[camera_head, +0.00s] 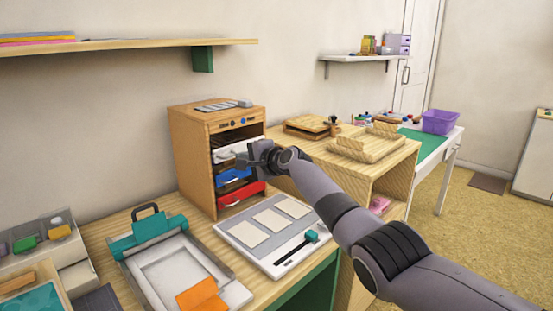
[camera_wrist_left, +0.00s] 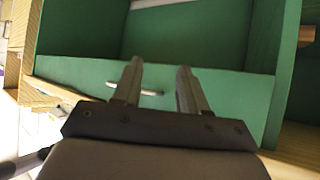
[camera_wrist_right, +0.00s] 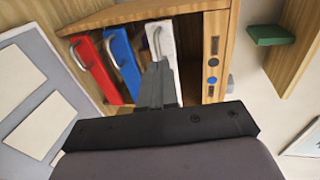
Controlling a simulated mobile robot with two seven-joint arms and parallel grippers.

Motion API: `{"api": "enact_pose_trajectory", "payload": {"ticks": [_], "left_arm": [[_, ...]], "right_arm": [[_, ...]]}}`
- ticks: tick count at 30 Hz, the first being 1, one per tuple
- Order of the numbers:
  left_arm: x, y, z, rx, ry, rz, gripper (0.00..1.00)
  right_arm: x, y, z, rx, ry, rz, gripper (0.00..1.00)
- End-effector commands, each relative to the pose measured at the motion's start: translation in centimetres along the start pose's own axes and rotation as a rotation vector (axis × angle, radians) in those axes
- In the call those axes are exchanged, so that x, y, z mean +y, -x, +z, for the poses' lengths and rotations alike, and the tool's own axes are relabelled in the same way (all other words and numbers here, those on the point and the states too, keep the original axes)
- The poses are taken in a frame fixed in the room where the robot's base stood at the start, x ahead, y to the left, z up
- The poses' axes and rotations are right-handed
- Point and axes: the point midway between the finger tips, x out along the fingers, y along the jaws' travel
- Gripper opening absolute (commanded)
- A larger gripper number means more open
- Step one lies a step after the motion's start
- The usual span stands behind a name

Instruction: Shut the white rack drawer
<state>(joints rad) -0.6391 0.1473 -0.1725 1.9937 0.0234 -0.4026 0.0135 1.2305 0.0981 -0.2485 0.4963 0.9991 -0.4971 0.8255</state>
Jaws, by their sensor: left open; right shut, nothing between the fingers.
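The wooden rack (camera_head: 190,160) stands on the bench with white, blue and red drawers stacked in it. The white drawer (camera_head: 225,150) is the upper one, partly hidden by my right gripper (camera_head: 247,156). In the right wrist view, the white drawer (camera_wrist_right: 165,38) has a metal handle, and my right gripper (camera_wrist_right: 160,68) is shut and empty right at its front. I cannot tell whether they touch, or how far out the drawer stands. My left gripper (camera_wrist_left: 158,75) is open and empty, facing a green panel with a metal handle (camera_wrist_left: 135,89).
The blue drawer (camera_head: 233,175) and red drawer (camera_head: 240,194) are below the white one. A tray with pale cards (camera_head: 245,238) lies before the rack, beside a teal-clamped frame (camera_head: 178,265). A wooden cabinet (camera_head: 360,172) stands to the right.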

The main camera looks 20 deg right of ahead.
Motion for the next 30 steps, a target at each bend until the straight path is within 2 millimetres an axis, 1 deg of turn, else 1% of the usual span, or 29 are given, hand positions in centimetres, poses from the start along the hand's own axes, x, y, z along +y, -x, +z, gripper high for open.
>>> {"api": "enact_pose_trajectory", "payload": {"ticks": [3,11,14,30], "left_arm": [[0.1,0.6,-0.1,-0.007,0.005,-0.003,0.43],[-0.6,1.3,-1.1,0.001,-0.005,-0.019,0.43],[-0.6,1.4,-1.0,0.001,-0.008,-0.020,0.43],[-0.5,2.0,-1.6,-0.003,-0.012,-0.019,0.43]], "right_arm": [[-0.1,0.8,-0.1,-0.001,0.002,0.001,0.00],[0.0,2.4,-0.1,0.000,0.002,0.003,0.00],[0.1,3.2,0.0,-0.001,0.002,0.002,0.00],[0.3,8.1,0.0,0.000,0.001,0.003,0.00]]}}
